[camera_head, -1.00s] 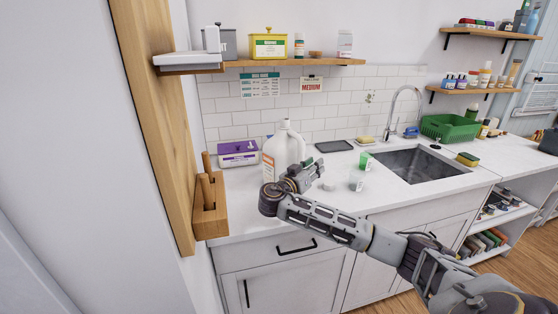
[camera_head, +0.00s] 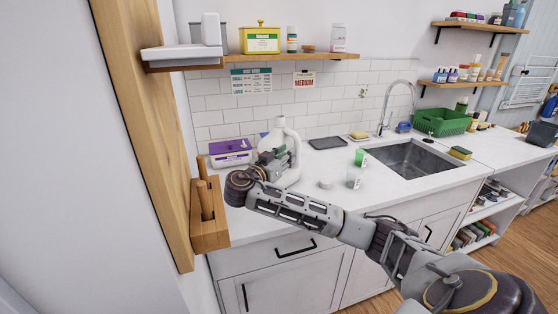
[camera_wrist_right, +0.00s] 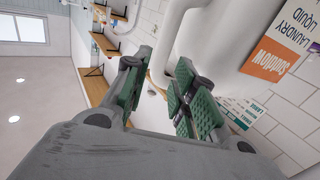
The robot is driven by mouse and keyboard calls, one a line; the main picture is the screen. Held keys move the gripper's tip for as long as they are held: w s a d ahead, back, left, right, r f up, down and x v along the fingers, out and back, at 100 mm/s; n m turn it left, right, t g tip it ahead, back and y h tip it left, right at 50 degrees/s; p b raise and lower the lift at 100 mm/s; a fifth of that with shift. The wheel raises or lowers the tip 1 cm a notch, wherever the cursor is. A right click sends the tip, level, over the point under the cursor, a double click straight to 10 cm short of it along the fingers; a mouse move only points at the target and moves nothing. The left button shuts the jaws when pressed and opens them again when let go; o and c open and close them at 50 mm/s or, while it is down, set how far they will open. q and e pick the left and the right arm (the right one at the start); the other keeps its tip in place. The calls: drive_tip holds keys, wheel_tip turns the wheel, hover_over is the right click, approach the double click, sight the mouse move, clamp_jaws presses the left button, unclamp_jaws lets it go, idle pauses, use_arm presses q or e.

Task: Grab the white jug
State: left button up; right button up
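The white jug (camera_head: 291,139) stands upright on the counter near the tiled wall, its lower front partly hidden by my right gripper. In the right wrist view the jug (camera_wrist_right: 232,32) is close, with its curved handle and part of an orange and white label showing. My right gripper (camera_head: 277,160) is in front of the jug. In the right wrist view its green-padded fingers (camera_wrist_right: 160,88) are apart, with a gap between them. The handle comes down close to the fingertips, and I cannot tell whether they touch it. My left gripper is not in view.
A purple-lidded box (camera_head: 230,151) sits left of the jug. A dark tray (camera_head: 327,143), a green cup (camera_head: 360,157) and a clear cup (camera_head: 353,178) stand to the right, before the sink (camera_head: 415,160). A wooden holder (camera_head: 209,225) is at the counter's left end.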

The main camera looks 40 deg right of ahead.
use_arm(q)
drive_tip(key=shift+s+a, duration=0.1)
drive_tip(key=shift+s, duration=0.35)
use_arm(e)
drive_tip(key=shift+x, duration=1.15)
